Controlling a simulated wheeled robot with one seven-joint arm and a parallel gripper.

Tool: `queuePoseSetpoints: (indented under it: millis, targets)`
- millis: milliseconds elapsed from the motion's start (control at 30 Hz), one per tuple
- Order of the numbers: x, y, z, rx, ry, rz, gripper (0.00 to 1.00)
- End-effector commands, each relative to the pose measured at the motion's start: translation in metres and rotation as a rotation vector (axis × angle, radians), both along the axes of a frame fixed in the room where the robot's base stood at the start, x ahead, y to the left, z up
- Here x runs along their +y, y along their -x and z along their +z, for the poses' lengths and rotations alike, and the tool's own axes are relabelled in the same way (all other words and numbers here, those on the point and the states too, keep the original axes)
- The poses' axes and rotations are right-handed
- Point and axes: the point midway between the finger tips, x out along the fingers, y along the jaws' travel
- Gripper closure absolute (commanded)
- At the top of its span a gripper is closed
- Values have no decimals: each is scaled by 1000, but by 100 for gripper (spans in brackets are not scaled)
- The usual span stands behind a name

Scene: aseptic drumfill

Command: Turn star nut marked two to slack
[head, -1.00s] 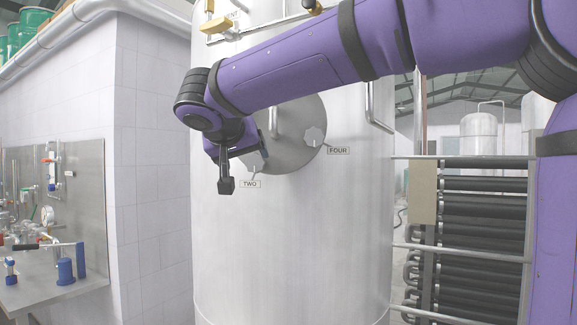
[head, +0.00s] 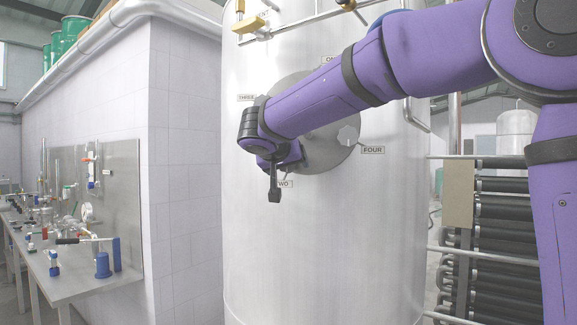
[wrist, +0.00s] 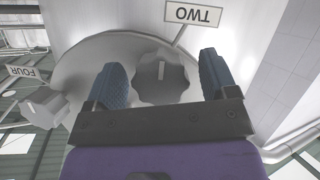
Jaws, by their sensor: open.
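The star nut marked two (wrist: 160,78) is a grey lobed knob with a raised pointer line, on the round manway cover (wrist: 75,60). Its tag TWO (wrist: 194,15) appears upside down in the wrist view. My gripper (wrist: 165,75) is open, with one blue ridged finger on each side of the nut; I cannot tell whether either touches it. In the head view my gripper (head: 283,168) is at the cover's lower left, and my arm hides the nut and part of the TWO tag (head: 285,184).
The star nut at FOUR (head: 348,135) sits on the cover's right side; it also shows in the wrist view (wrist: 44,108). A brass-fitted pipe (head: 250,24) runs above the cover. A bench (head: 70,285) with fittings stands at the left. The tank wall below the cover is clear.

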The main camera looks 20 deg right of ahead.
Motion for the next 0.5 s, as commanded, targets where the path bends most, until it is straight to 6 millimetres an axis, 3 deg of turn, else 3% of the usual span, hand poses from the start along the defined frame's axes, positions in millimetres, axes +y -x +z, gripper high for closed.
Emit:
queuePoseSetpoints:
  millis: [400,500]
  targets:
    - [-4,-6,-3,0,0,0,21]
    - [-4,-6,-3,0,0,0,44]
